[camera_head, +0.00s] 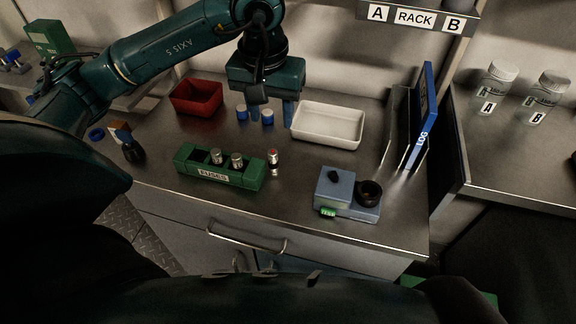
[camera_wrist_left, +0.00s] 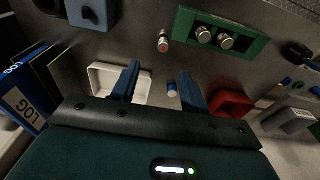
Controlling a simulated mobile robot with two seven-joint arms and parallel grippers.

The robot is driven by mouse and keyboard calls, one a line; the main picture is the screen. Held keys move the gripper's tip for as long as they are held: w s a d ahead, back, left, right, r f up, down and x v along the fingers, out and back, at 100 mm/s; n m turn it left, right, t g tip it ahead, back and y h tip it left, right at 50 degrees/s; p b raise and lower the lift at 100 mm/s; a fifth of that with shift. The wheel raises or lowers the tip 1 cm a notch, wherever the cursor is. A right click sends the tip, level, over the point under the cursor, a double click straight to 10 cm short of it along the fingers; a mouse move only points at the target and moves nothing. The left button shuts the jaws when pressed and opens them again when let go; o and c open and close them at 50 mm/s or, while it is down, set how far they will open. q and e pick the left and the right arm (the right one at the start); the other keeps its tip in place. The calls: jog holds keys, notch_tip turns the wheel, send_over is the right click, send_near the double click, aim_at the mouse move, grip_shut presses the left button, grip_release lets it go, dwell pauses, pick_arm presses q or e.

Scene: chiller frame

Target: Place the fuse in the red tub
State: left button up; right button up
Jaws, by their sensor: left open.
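A fuse (camera_head: 273,160), a small silver cylinder with a red band, stands on the steel counter just right of the green fuse block. It also shows in the left wrist view (camera_wrist_left: 163,43). The red tub (camera_head: 197,97) sits at the back left of the counter and is seen at the lower right of the wrist view (camera_wrist_left: 230,103). My left gripper (camera_wrist_left: 159,72) is open and empty, pointing down above the back of the counter between the tub and the white tray. The fuse is apart from its fingers. My right gripper is not seen.
The green fuse block (camera_head: 247,179) holds two silver fuses. A white tray (camera_head: 328,141), a blue-grey device (camera_head: 345,195), a blue log binder (camera_head: 424,115) and small blue-capped items (camera_head: 267,117) stand around. Bare counter lies between the fuse and the device.

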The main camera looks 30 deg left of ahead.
aim_at(272, 152)
pick_arm(q)
jog(key=f, duration=0.7)
jog(key=shift+w+a+f, duration=0.25)
jog(key=shift+w+f, duration=0.15)
jog(key=shift+w+a+f+p, duration=0.15)
jog(key=shift+f, duration=1.15)
jog(key=shift+w+a+f+p, duration=0.15)
jog(key=shift+f, duration=1.15)
jog(key=shift+c, duration=0.5)
grip_shut()
